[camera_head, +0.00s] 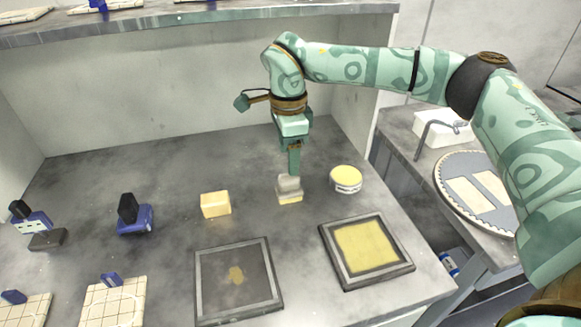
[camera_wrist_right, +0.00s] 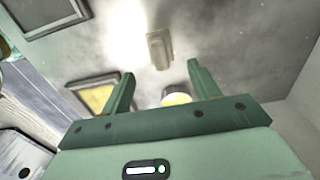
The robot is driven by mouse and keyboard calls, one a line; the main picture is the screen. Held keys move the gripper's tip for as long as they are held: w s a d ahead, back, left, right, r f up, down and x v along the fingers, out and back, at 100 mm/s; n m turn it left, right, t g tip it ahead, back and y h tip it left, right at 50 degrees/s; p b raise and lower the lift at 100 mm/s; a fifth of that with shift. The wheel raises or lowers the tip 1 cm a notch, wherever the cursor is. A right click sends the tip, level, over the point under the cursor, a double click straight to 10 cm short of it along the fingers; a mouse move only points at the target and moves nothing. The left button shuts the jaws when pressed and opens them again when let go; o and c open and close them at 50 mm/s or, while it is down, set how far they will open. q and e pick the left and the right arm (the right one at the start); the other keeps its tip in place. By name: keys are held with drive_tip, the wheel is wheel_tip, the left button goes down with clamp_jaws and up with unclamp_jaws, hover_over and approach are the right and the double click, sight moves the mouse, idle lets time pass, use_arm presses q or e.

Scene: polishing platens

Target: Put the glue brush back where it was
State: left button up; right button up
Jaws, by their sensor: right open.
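A small block-shaped brush (camera_head: 289,191), grey on top and pale yellow below, stands on the grey worktop; I take it for the glue brush. My right gripper (camera_head: 294,172) points down at it from above. In the right wrist view the brush (camera_wrist_right: 160,48) lies beyond the two spread fingertips (camera_wrist_right: 161,69), with nothing between the fingers. How much height separates fingertips and brush, I cannot tell. A round tin with a yellow top (camera_head: 346,178) stands just right of the brush; it also shows in the wrist view (camera_wrist_right: 177,97). My left gripper is out of view.
A pale yellow block (camera_head: 215,204) lies left of the brush. In front are a framed dark platen (camera_head: 213,285) and a framed yellow one (camera_head: 367,250). Blue-and-black tools (camera_head: 135,217) stand at left. A shelf (camera_head: 200,28) overhangs the back. A lower counter with a round board (camera_head: 449,181) is at right.

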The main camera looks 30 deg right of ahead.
wheel_tip(320, 180, up, 3)
drive_tip(key=shift+r+p, duration=0.15)
drive_tip(key=shift+p, duration=0.15)
